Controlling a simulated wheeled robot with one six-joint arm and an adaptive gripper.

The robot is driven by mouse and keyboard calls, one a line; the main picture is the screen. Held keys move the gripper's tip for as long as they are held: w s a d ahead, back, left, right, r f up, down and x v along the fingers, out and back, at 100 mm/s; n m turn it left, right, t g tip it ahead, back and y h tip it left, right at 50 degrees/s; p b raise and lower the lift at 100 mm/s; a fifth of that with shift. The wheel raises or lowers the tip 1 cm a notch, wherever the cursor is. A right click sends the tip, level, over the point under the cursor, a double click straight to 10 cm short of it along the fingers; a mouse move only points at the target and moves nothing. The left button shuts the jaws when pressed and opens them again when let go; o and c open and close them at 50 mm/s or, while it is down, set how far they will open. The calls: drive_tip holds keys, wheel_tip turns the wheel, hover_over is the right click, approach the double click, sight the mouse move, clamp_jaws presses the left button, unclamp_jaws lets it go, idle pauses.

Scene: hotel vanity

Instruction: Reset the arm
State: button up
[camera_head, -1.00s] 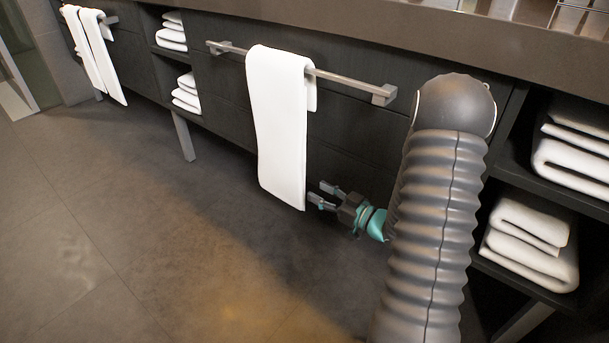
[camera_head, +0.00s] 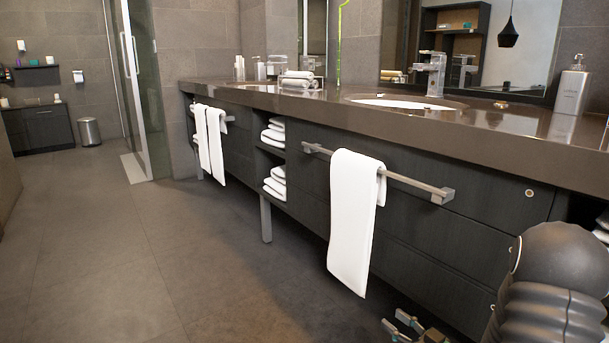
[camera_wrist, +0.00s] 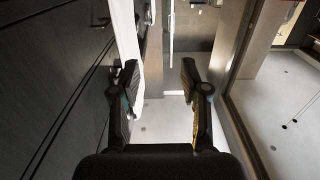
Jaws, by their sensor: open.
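My gripper (camera_head: 403,326) shows at the bottom edge of the head view, low in front of the vanity and to the right of the hanging towel's lower end. Most of it is cut off there. In the wrist view my gripper (camera_wrist: 160,85) has its two fingers spread apart with nothing between them. A white towel (camera_head: 354,220) hangs on a metal bar on the vanity front. In the wrist view a white hanging strip, likely this towel (camera_wrist: 127,40), is just beyond the left finger.
The dark vanity (camera_head: 470,240) runs along the right, with a brown countertop (camera_head: 300,105) above. A metal towel bar (camera_head: 410,180) sticks out from its front. Folded towels (camera_head: 275,185) lie on open shelves. The floor (camera_head: 120,250) on the left is clear.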

drive_tip(key=s+d+f+m+g+h, duration=0.1)
drive_tip(key=d+f+m+g+h, duration=0.1)
drive_tip(key=d+f+h, duration=0.3)
drive_tip(key=d+f+m+g+h, duration=0.1)
drive_tip(key=d+f+g+h, duration=0.15)
drive_tip(key=f, duration=0.45)
drive_tip(key=s+d+r+m+g+h+p, duration=0.2)
drive_tip(key=s+d+r+m+g+h, duration=0.1)
drive_tip(key=s+d+r+g+h, duration=0.4)
drive_tip(key=s+a+r+t+y+p, duration=0.1)
drive_tip(key=s+a+r+p, duration=0.1)
drive_tip(key=s+a+r, duration=0.4)
drive_tip(key=s+a+r+y+p, duration=0.1)
drive_tip(key=s+a+r+p, duration=0.2)
drive_tip(key=r, duration=1.2)
drive_tip(key=s+a+r+m+t+y+p, duration=0.1)
drive_tip(key=s+a+r+y+p, duration=0.1)
drive_tip(key=s+a+r, duration=0.8)
drive_tip(key=shift+a+r+t+p, duration=0.35)
drive_tip(key=shift+a+r+p, duration=0.2)
drive_tip(key=shift+a, duration=0.7)
